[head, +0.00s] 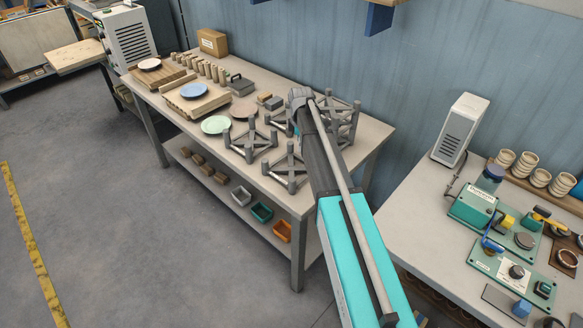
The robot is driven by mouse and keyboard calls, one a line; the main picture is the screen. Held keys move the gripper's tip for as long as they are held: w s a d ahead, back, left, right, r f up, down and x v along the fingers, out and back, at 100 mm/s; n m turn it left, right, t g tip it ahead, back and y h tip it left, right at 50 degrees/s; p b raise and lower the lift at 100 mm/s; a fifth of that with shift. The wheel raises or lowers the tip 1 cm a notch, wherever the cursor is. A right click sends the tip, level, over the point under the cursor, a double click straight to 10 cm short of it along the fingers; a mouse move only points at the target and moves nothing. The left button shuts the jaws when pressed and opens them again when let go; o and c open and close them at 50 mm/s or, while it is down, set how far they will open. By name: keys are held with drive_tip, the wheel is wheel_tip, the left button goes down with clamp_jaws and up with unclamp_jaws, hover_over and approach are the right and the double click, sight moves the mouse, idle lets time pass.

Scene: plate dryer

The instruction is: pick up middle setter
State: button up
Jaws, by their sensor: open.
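Several grey setters, open cross-shaped frames with upright corner posts, stand on the right part of the long table. One setter (250,144) is at the front left of the group. Another setter (288,168) is at the front right, close to the table's edge. Behind and right of my arm is a taller setter or stack of setters (346,121), partly covered by the arm. Another frame shows only in part left of the arm. I cannot tell which is the middle one. My arm reaches over the group from below, and its far end and gripper are hidden behind it.
The long table (375,138) also holds a green plate (215,124), a blue plate (194,90), a row of small cylinders and a cardboard box (212,42). Bins stand on its lower shelf. A second bench (425,220) at right holds teal devices and a white unit (460,130).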

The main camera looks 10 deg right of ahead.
drive_tip(key=shift+f, duration=0.15)
drive_tip(key=b, duration=0.9)
hover_over(299, 168)
drive_tip(key=f, duration=0.8)
drive_tip(key=shift+s+f, duration=0.15)
drive_tip(key=shift+s, duration=0.15)
drive_tip(key=f+b, duration=0.3)
drive_tip(key=shift+w+f, duration=0.15)
drive_tip(key=shift+w, duration=0.15)
drive_tip(key=shift+f+b, duration=0.95)
drive_tip(key=shift+f, duration=0.05)
clamp_jaws()
